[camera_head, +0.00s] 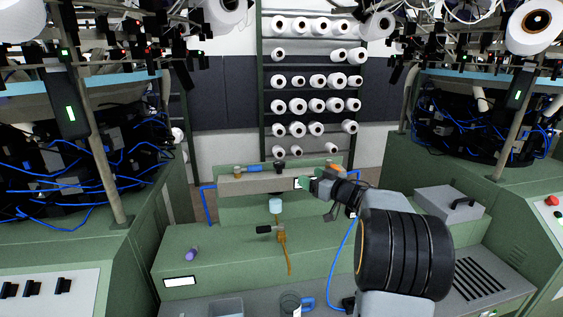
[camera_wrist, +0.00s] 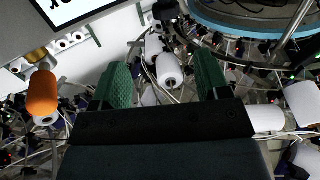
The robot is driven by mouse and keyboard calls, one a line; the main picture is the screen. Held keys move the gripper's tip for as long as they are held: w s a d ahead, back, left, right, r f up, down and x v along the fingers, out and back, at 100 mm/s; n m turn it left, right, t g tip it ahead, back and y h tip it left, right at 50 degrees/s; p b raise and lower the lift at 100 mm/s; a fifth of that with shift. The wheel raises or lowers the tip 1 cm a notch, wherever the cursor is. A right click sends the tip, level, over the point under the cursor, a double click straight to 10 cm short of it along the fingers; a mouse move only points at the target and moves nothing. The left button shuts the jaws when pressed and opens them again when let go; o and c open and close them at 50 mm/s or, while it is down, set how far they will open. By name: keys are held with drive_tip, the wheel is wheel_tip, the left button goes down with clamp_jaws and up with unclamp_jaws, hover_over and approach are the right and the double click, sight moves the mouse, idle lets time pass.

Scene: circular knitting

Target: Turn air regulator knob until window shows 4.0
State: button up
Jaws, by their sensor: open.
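A grey beam (camera_head: 250,184) stands across the back of the green bench, with a black knob-like part (camera_head: 280,165) on top. I cannot tell for sure whether it is the air regulator knob. A small white window (camera_head: 296,184) on the beam's front is partly hidden by my gripper (camera_head: 306,184). In the wrist view, a white panel (camera_wrist: 68,8) with dark characters is cut off at the top left; no full reading shows. An orange cylinder (camera_wrist: 42,93) is at the left, outside the fingers. My gripper's green fingers (camera_wrist: 161,78) are apart, with nothing held between them.
A blue handle (camera_head: 254,169) and an orange part (camera_head: 335,168) are on the beam. Knitting machines flank both sides.

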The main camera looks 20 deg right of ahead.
sight(284, 166)
drive_tip(key=shift+n+g+y, duration=0.3)
drive_tip(key=shift+y, duration=0.3)
drive_tip(key=p+x, duration=0.3)
drive_tip(key=x, duration=1)
drive_tip(key=shift+w+a+f+p, duration=0.1)
drive_tip(key=shift+w+f+p, duration=0.05)
drive_tip(key=shift+w+p, duration=0.15)
drive_tip(key=shift+s, duration=0.1)
drive_tip(key=c, duration=0.9)
